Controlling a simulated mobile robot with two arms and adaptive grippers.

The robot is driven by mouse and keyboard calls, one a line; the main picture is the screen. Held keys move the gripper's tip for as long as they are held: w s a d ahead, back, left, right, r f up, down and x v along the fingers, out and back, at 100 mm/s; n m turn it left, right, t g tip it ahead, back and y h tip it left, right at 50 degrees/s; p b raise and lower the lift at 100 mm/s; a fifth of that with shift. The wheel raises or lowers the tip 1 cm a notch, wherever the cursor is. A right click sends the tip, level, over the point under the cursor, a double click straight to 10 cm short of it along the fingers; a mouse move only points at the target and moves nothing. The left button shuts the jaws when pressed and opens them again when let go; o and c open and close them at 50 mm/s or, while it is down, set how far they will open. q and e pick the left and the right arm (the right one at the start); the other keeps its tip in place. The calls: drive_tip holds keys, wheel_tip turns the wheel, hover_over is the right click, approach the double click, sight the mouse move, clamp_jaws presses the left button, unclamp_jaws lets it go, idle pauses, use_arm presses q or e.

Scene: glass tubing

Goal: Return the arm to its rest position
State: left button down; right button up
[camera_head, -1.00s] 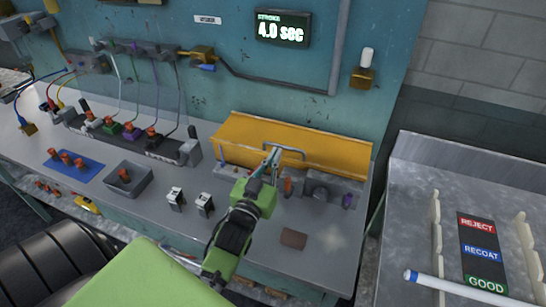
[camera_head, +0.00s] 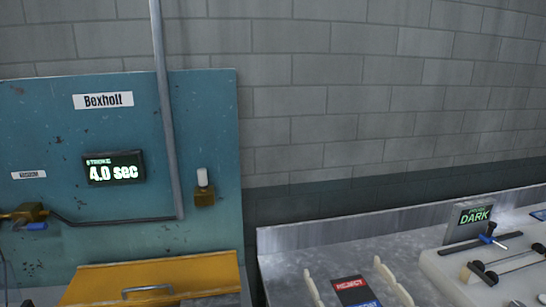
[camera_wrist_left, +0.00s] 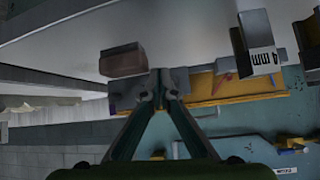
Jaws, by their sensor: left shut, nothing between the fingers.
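My left gripper (camera_wrist_left: 160,90) shows only in the left wrist view, with its two fingers converging and the tips together, empty. The bench appears inverted in that view. A brown block (camera_wrist_left: 122,60) appears just up and left of the fingertips. The yellow-orange cover (camera_wrist_left: 232,88) of the bench is beyond the tips to the right, and I see no contact with it. In the head view the same cover (camera_head: 160,276) is at the bottom left, with its handle (camera_head: 148,289) on top. Neither arm shows in the head view.
A block marked "4 MM" (camera_wrist_left: 262,50) is at the upper right of the wrist view. In the head view, a teal panel (camera_head: 120,130) carries a "4.0 sec" display (camera_head: 114,168). A metal bench (camera_head: 315,245) with a "DARK" sign (camera_head: 474,215) stands right.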

use_arm(q)
drive_tip(key=s+d+f+m+g+h, duration=0.1)
drive_tip(key=s+d+f+g, duration=0.15)
drive_tip(key=s, duration=0.55)
drive_tip(key=s+d+f+m+g, duration=0.15)
drive_tip(key=s+g, duration=0.25)
drive_tip(key=s, duration=0.4)
wheel_tip(320, 180, down, 27)
drive_tip(key=s+g+b, duration=0.1)
drive_tip(key=s+b, duration=0.1)
drive_tip(key=s+a+f+g+b, duration=0.1)
drive_tip(key=s+a+f+b, duration=0.1)
drive_tip(key=s+f, duration=1.5)
wheel_tip(320, 180, down, 2)
drive_tip(key=shift+a+f, duration=0.1)
drive_tip(key=shift+a, duration=0.05)
drive_tip(key=shift+g, duration=0.25)
